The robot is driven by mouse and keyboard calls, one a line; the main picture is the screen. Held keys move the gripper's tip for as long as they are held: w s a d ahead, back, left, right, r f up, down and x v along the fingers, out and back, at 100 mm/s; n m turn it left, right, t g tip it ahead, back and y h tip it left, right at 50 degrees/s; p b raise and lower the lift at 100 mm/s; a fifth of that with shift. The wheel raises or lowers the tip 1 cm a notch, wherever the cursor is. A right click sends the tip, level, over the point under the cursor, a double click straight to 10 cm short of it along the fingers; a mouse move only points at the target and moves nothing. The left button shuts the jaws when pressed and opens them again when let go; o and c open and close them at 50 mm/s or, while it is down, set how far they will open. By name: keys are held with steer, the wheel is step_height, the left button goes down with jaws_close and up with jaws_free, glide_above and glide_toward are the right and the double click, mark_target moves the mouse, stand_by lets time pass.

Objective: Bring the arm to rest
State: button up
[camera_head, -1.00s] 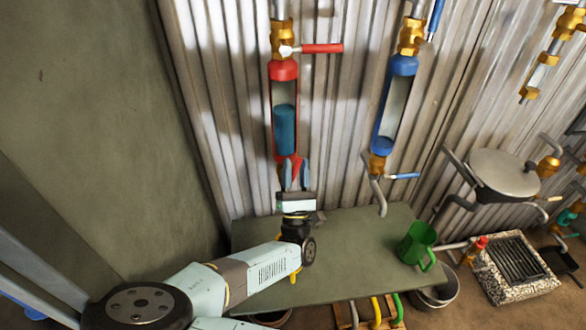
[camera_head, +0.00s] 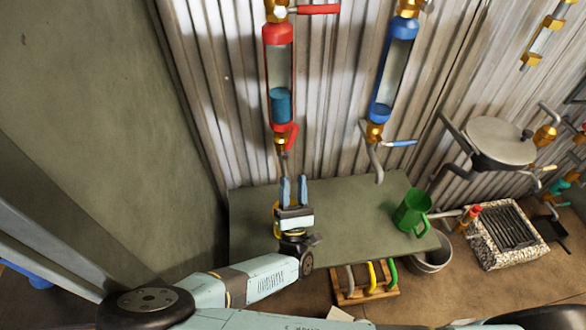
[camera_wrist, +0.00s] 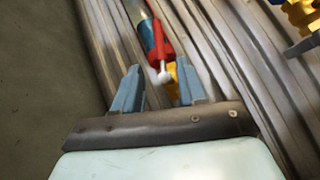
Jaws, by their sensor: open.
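My gripper (camera_head: 293,180) is open and empty, its blue fingers pointing up the picture over the green-grey table. It is below the lower valve of the red-capped column (camera_head: 279,70) and apart from it. My arm reaches in from the lower left of the head view.
A green mug (camera_head: 410,210) stands on the table (camera_head: 345,215) at the right. A blue-capped column (camera_head: 393,72) hangs on the corrugated wall. A lidded pot (camera_head: 500,142), a grill (camera_head: 508,235) and a bucket (camera_head: 432,258) are farther right.

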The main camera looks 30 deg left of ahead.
steer(key=shift+s+d+f, duration=0.25)
steer(key=shift+s+f, duration=0.15)
steer(key=shift+f, duration=0.05)
stand_by(0.3)
steer(key=w+d+r+m+g+h, duration=0.5)
steer(key=w+d+m+g+h, duration=0.1)
steer(key=d+m+h, duration=0.35)
steer(key=w+d+r+m+g+h, duration=0.55)
steer(key=d+m+h, duration=0.25)
steer(key=d+h, duration=0.2)
steer(key=w+d+r+m+g+h, duration=0.6)
steer(key=d+m+h, duration=0.3)
steer(key=d+h, duration=0.1)
steer(key=s+d+r+m+g+y, duration=0.2)
steer(key=d+r+m+g+y, duration=0.15)
steer(key=d, duration=0.35)
steer(key=s+d+r+m+g+y, duration=0.3)
steer(key=d+r+y, duration=0.2)
steer(key=d, duration=0.1)
steer(key=s+d+r+m+t+y, duration=0.2)
steer(key=s+r+t+y, duration=0.1)
steer(key=r, duration=0.3)
steer(key=s+d+r+m+t+y, duration=0.2)
steer(key=s+d+r+t+y, duration=0.1)
steer(key=s+r, duration=0.2)
step_height(320, 180, up, 2)
steer(key=shift+s+d+m+t, duration=0.25)
steer(key=shift+d+m+t, duration=0.05)
steer(key=shift+t, duration=0.1)
